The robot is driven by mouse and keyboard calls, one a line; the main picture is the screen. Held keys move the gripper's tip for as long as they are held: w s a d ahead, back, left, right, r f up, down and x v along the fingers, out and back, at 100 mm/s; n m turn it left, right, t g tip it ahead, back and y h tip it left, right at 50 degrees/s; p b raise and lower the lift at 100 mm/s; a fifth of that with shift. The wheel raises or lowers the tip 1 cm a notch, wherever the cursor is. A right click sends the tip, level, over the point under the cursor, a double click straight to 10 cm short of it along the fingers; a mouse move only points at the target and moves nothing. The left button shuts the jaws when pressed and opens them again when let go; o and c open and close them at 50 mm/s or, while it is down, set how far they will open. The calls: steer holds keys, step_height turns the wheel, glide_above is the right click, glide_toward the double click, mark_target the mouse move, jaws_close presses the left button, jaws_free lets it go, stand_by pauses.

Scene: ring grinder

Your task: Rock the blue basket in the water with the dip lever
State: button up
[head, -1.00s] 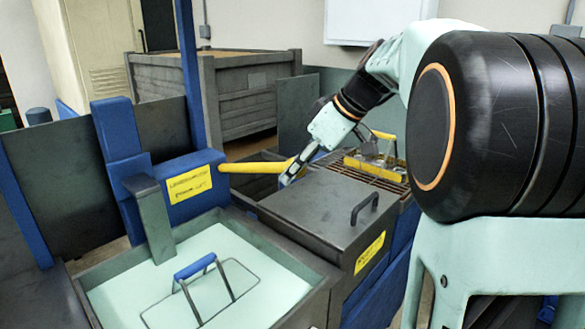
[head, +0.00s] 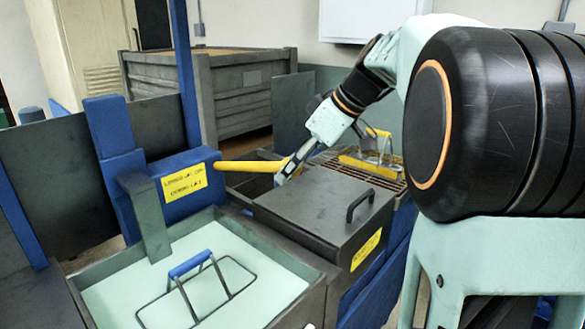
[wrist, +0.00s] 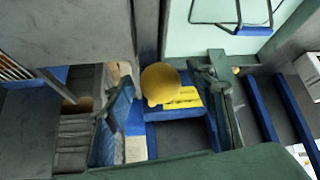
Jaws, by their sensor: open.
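The dip lever is a yellow bar (head: 245,166) reaching right from a blue post bracket (head: 187,184) with a yellow label. My gripper (head: 280,180) is open at the lever's free end, above the dark bench. In the wrist view the lever's round yellow end (wrist: 160,82) shows between my two spread fingers (wrist: 165,108), with a gap on both sides. Its depth relative to the fingertips is hard to judge. The basket's blue handle (head: 189,264) stands above pale green water (head: 235,262) in the front tank; its wire rim shows at the surface and its lower part is hidden.
A dark lid with a black handle (head: 360,204) lies right of the tank, below my gripper. Behind it are a brown grate (head: 372,174) and a yellow-edged item (head: 370,166). A grey upright plate (head: 145,217) stands at the tank's back edge. A large grey crate (head: 225,92) stands behind.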

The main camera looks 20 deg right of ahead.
steer(key=v, duration=1.1)
steer(key=shift+s, duration=0.1)
